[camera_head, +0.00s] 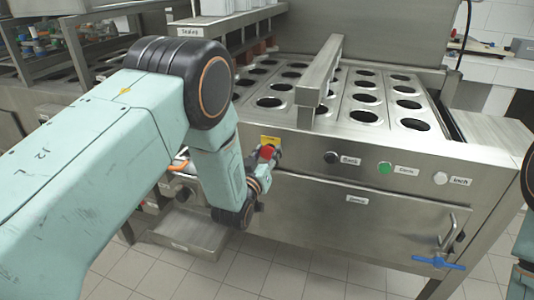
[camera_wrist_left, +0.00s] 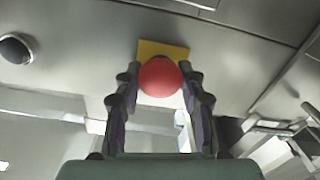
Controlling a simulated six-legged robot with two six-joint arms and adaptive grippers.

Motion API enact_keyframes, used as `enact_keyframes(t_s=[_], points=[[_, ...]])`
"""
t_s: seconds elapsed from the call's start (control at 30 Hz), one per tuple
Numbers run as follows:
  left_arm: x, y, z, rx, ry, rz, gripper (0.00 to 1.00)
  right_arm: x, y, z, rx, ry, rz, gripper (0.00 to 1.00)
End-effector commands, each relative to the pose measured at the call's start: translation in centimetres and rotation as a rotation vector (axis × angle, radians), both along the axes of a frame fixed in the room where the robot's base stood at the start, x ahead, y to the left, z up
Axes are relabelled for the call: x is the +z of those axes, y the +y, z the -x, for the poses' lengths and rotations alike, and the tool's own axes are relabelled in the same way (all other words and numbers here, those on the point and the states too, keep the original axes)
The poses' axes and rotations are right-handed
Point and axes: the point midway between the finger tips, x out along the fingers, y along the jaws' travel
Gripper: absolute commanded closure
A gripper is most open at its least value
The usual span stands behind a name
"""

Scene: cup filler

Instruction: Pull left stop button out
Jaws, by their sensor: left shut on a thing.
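The left stop button is a red round knob (camera_wrist_left: 160,77) on a yellow square plate (camera_wrist_left: 152,48) on the metal front panel. In the left wrist view the two dark fingers of my left gripper (camera_wrist_left: 158,82) stand on either side of the knob, shut on it. In the head view the red button (camera_head: 266,152) and its yellow plate (camera_head: 270,141) show at the left end of the front panel, with my left gripper (camera_head: 267,157) at it. My left arm hides part of the panel to the left. My right gripper is not seen.
Along the same panel are a black button (camera_head: 331,157), a green button (camera_head: 385,168) and a white button (camera_head: 440,178). Below are a door handle (camera_head: 449,232) and a blue valve lever (camera_head: 438,262). The top holds several round cup openings.

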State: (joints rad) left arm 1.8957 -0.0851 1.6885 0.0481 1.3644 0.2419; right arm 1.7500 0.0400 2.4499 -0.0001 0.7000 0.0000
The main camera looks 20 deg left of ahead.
Motion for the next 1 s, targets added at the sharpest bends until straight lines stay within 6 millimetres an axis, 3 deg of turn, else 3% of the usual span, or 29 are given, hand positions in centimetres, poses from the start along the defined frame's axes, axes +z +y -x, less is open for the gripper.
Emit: enact_keyframes(t_s=[0.53,0.57,0.8,1.0], points=[[-0.33,-0.05,0.72,-0.003,0.008,0.000,1.00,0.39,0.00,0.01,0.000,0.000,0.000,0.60],[-0.36,-0.06,0.72,-0.002,0.009,0.000,0.58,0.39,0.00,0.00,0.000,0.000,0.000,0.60],[-0.19,-0.02,0.63,-0.001,0.005,0.000,0.38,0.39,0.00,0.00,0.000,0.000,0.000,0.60],[-0.10,0.00,0.58,0.000,0.002,0.000,0.36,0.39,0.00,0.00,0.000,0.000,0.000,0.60]])
